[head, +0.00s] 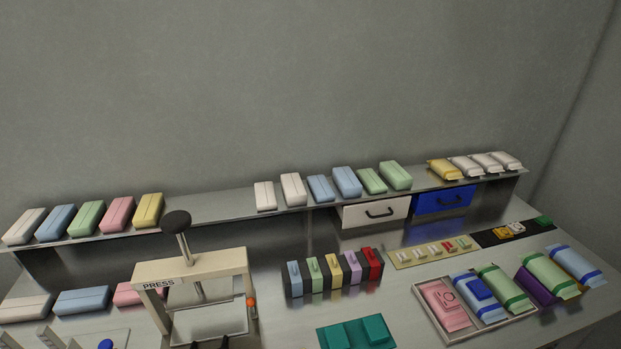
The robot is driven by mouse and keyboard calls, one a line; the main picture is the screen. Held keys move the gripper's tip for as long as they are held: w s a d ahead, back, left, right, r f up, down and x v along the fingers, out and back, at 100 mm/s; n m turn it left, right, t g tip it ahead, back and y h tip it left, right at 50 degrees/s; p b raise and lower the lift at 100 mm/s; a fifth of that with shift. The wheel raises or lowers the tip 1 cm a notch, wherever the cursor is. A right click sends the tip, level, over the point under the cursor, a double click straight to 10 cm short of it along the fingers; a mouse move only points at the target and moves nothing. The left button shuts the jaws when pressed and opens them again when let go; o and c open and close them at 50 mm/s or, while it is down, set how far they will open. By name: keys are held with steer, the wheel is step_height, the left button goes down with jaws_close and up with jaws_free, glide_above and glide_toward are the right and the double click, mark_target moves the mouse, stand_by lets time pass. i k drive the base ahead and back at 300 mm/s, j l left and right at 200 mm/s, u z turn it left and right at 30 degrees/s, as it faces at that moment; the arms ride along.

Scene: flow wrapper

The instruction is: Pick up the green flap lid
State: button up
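The likeliest green flap lid is a light green upright piece (314,276) with a small knob on its face. It stands second from left in a dark rack (374,284), between a blue piece and a yellow piece. A small dark green piece (543,222) also lies on a dark mat at the far right; the frame does not settle which is the lid. Two dark tips at the bottom edge, in front of the press, look like my gripper (211,344). The rest of it is cut off, and its opening is unclear. The rack is well to its right.
A beige press (190,266) with a black knob stands left of the rack. A teal double block (356,333) lies in front of the rack. A tray (528,322) of wrapped packs is at right. A shelf (215,202) with boxes and two drawers runs behind.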

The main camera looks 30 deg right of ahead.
mark_target(543, 220)
steer(key=z, duration=1.7)
